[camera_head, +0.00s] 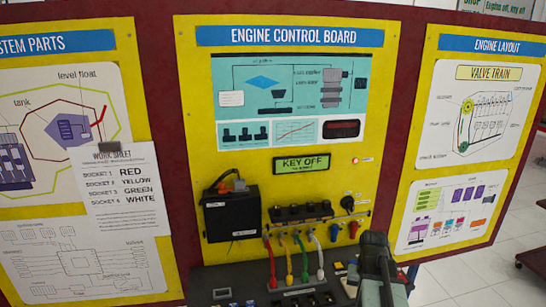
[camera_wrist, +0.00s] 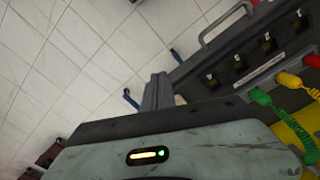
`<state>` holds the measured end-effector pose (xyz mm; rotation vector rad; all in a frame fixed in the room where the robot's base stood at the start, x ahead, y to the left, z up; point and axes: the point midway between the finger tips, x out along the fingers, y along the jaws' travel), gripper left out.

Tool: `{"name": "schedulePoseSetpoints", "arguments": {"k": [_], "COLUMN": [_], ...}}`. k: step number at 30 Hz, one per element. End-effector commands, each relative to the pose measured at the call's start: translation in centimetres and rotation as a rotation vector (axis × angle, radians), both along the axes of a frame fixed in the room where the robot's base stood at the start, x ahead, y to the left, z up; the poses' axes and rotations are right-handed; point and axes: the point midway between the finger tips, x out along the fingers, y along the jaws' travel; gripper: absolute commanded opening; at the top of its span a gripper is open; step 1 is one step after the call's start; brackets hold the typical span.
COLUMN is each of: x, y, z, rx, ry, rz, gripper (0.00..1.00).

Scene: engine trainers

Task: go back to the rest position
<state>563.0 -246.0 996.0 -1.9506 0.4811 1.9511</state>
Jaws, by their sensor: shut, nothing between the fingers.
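My gripper (camera_head: 375,246) is at the lower right of the head view, in front of the engine control board (camera_head: 376,90). In the wrist view my gripper's fingers (camera_wrist: 158,92) are together and hold nothing. They point past the end of a dark socket block (camera_wrist: 225,68), with white floor tiles beyond. I cannot tell how far they are from the block. My own arm hides part of the bench's right end in the head view.
Coloured leads (camera_head: 304,262) hang between the board's lower edge and the dark bench (camera_head: 225,283). A black box (camera_head: 231,215) is to their left. The display (camera_head: 302,164) reads "KEY OFF". A worksheet (camera_head: 120,190) hangs at left. Open tiled floor (camera_wrist: 70,60) fills the wrist view's upper left.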

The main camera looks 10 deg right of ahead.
Motion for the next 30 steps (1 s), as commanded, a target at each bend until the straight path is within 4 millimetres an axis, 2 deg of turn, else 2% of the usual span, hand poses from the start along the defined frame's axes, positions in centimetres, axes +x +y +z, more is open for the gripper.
{"name": "schedulePoseSetpoints", "arguments": {"k": [1,3,6,9,12,15,30], "x": [1.3,2.4,2.9,2.4,1.6,0.9,1.1], "y": [4.7,10.5,17.8,22.9,25.1,24.7,24.6], "z": [-0.5,-0.9,-1.2,-1.5,-1.5,-1.4,-1.4], "rx": [0.000,0.000,0.000,0.000,-0.001,0.000,0.000], "ry": [0.000,0.000,0.000,0.000,0.000,0.000,0.000], "rz": [0.086,0.194,0.331,0.430,0.482,0.484,0.487], "gripper": [0.00,0.00,0.00,0.00,0.00,0.00,0.00]}}
